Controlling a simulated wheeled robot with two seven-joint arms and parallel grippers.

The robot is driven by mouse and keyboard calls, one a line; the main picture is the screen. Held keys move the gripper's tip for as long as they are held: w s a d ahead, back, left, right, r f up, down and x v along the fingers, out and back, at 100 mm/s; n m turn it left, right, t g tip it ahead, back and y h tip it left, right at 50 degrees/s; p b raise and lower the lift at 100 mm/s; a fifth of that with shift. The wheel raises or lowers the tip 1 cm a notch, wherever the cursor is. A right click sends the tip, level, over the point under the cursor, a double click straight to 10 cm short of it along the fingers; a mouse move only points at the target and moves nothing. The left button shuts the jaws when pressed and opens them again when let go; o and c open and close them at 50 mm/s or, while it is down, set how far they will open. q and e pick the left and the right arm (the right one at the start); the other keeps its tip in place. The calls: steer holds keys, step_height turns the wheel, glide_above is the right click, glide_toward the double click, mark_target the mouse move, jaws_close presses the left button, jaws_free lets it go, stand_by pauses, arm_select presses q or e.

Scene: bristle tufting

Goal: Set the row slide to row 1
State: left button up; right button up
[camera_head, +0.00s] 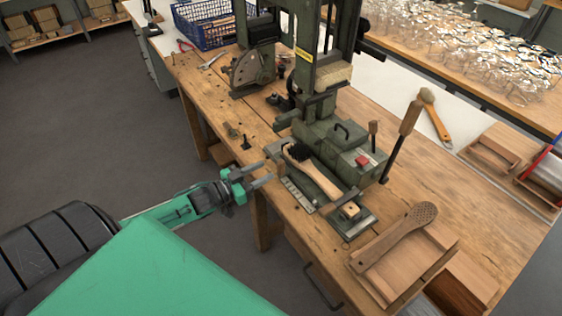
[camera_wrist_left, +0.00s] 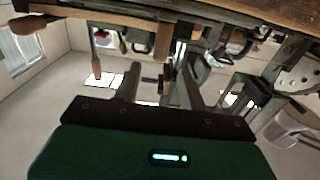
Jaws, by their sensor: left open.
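The green tufting machine (camera_head: 330,140) stands on the wooden bench. A brush body with black bristles (camera_head: 299,152) and a wooden handle (camera_head: 322,182) lies on its low front carriage. A pale marked strip (camera_head: 298,194) runs along the carriage's front edge, and a small wooden knob (camera_head: 349,210) sits at its near right end. I cannot tell which part is the row slide, nor read its row. My left gripper (camera_head: 267,172) is open and empty, just left of the carriage. Its fingers also show in the left wrist view (camera_wrist_left: 160,82). My right gripper is out of view.
A perforated wooden paddle (camera_head: 405,232) rests on a wooden tray (camera_head: 425,262) at the front right. An upright wooden-handled lever (camera_head: 402,137) stands right of the carriage. Small parts (camera_head: 233,131) lie on the bench (camera_head: 200,100) at left. The floor left of the bench is clear.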

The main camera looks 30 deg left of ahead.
mark_target(278, 164)
arm_select(q)
steer(key=shift+p+x, duration=0.45)
steer(key=shift+x, duration=3.35)
steer(key=shift+c, duration=0.2)
steer(key=shift+a, duration=0.1)
jaws_close()
